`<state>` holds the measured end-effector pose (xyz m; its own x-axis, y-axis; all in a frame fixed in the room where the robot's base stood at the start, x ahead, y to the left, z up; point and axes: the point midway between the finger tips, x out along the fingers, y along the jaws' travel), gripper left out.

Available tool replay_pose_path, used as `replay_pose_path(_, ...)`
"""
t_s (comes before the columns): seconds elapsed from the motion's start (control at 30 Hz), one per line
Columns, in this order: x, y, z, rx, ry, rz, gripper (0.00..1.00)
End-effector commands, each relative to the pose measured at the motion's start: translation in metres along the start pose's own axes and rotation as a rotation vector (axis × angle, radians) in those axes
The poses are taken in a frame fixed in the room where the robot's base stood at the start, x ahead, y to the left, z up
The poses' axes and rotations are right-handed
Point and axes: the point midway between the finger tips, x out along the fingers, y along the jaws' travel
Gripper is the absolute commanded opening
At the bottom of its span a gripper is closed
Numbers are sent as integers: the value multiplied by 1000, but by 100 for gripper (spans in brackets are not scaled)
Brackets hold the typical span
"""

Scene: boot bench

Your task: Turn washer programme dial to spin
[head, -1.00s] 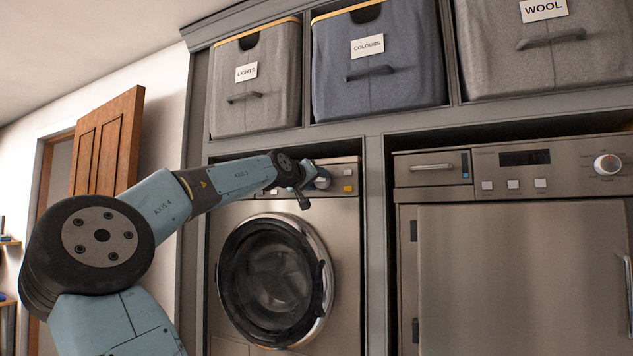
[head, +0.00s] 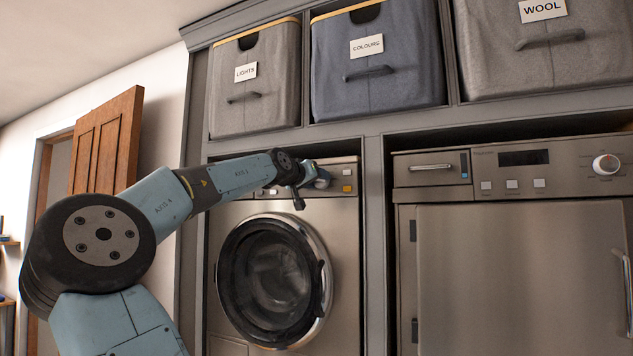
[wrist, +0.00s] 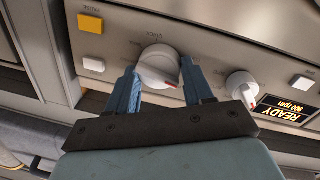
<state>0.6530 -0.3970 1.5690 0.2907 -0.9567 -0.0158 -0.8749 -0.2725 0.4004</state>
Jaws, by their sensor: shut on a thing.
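The washer (head: 340,240) stands behind my arm, with its control panel along the top. In the wrist view the panel appears upside down. My gripper (wrist: 158,72) is shut on a white dial (wrist: 160,62), one blue finger on either side. The dial has a red mark on its edge, pointing towards the lower right of the picture. In the head view my wrist hides most of the dial and gripper. A second white dial (wrist: 240,86) sits to the right, beside a display (wrist: 282,108) reading "READY 800 rpm".
Yellow (wrist: 90,23) and white (wrist: 93,64) buttons lie left of the held dial; another white button (wrist: 302,82) lies at right. A second machine (head: 510,260) stands right of the washer. Fabric bins (head: 378,60) fill the shelf above. A brown door (head: 105,145) stands open at left.

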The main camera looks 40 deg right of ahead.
Motion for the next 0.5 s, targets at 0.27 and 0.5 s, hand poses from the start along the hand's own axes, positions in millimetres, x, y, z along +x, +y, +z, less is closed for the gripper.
replay_pose_path(0.27,0,-1,0,-1,-1,-2,76)
replay_pose_path(0.5,-1,-1,0,-1,0,-1,76)
